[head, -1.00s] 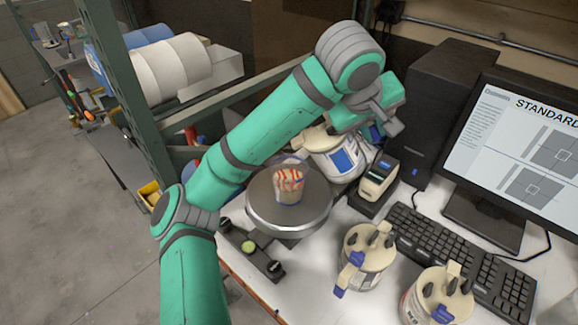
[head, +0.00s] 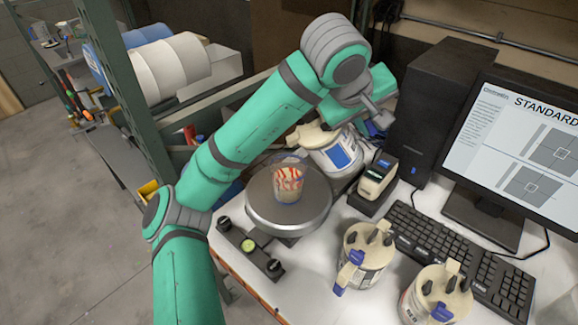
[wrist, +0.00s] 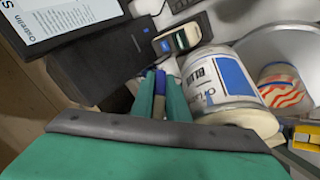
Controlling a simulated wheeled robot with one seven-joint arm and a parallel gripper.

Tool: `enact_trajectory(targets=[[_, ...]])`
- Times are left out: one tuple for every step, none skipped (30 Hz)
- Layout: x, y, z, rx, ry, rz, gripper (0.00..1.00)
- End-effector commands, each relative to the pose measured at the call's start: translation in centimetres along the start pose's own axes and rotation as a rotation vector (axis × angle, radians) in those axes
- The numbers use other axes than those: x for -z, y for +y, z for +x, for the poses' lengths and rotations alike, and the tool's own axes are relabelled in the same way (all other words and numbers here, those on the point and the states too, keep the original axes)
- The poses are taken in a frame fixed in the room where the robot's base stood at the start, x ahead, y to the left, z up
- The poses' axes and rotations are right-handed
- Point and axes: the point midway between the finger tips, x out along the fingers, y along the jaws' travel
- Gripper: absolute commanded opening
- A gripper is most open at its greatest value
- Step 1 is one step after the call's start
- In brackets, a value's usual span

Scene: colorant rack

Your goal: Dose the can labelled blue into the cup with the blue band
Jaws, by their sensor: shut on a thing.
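The can labelled blue (head: 340,156) has a white body, a blue label and a cream lid. It leans beside the round scale plate, lid toward the upper left. In the wrist view the can (wrist: 222,78) shows part of the word BLUE. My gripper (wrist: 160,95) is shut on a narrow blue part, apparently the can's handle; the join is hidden. The cup (head: 288,180) stands upright on the scale plate (head: 262,212), left of the can and apart from it. It shows red stripes and a bluish edge; I cannot make out a full band.
Two similar cans (head: 366,262) (head: 432,303) stand at the front right. A small device (head: 376,187), a keyboard (head: 465,240), a black computer tower (head: 442,95) and a monitor (head: 525,150) crowd the right. A shelf post (head: 125,110) stands at the left.

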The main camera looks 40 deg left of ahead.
Motion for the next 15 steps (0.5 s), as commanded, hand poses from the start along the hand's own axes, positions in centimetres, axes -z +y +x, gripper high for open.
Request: enact_trajectory(targets=[[0.12, 0.03, -0.19, -0.004, 0.003, -0.001, 0.00], [0.13, 0.04, -0.24, -0.005, 0.003, -0.001, 0.00], [0.15, 0.04, -0.29, -0.007, 0.003, -0.002, 0.00], [0.17, 0.04, -0.34, -0.009, 0.003, -0.003, 0.00], [0.18, 0.04, -0.38, -0.010, 0.003, -0.003, 0.00], [0.22, 0.03, -0.44, -0.011, 0.003, -0.005, 0.00], [0.24, 0.02, -0.49, -0.013, 0.003, -0.006, 0.00], [0.26, 0.02, -0.54, -0.014, 0.003, -0.007, 0.00], [0.25, 0.06, -0.58, -0.017, 0.003, -0.006, 0.00], [0.21, 0.13, -0.60, -0.019, 0.001, -0.004, 0.00], [0.14, 0.23, -0.61, -0.021, 0.000, -0.003, 0.00], [0.05, 0.36, -0.63, -0.024, -0.003, -0.001, 0.00], [-0.03, 0.45, -0.65, -0.026, -0.004, 0.000, 0.00], [-0.07, 0.51, -0.67, -0.027, -0.004, 0.000, 0.00], [-0.08, 0.52, -0.74, -0.029, -0.003, -0.003, 0.00]])
